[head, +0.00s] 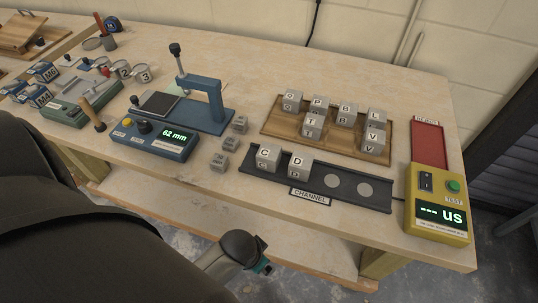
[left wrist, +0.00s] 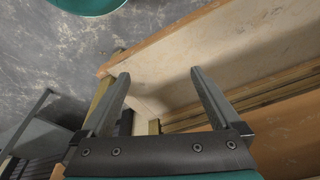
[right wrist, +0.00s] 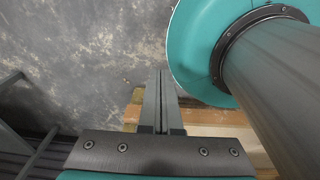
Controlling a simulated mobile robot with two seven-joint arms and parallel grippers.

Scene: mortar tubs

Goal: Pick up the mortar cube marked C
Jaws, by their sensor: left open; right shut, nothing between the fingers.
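The grey mortar cube marked C (head: 268,157) sits at the left end of the dark channel tray (head: 371,201) in the head view, with its letter on the top and front. The cube marked D (head: 299,166) stands just right of it. My left gripper (left wrist: 160,76) is open and empty in the left wrist view, with the bench edge and floor beyond it. My right gripper (right wrist: 160,76) is shut and empty in the right wrist view, over floor and wood. Neither gripper's fingers show clearly in the head view, and no cube shows in the wrist views.
Behind the channel, a wooden board (head: 270,128) holds several lettered cubes. Small grey blocks (head: 219,162) stand left of the channel, near a blue gauge (head: 155,140) and press (head: 215,105). A yellow tester (head: 438,210) stands at the right. The channel's two right circles are bare.

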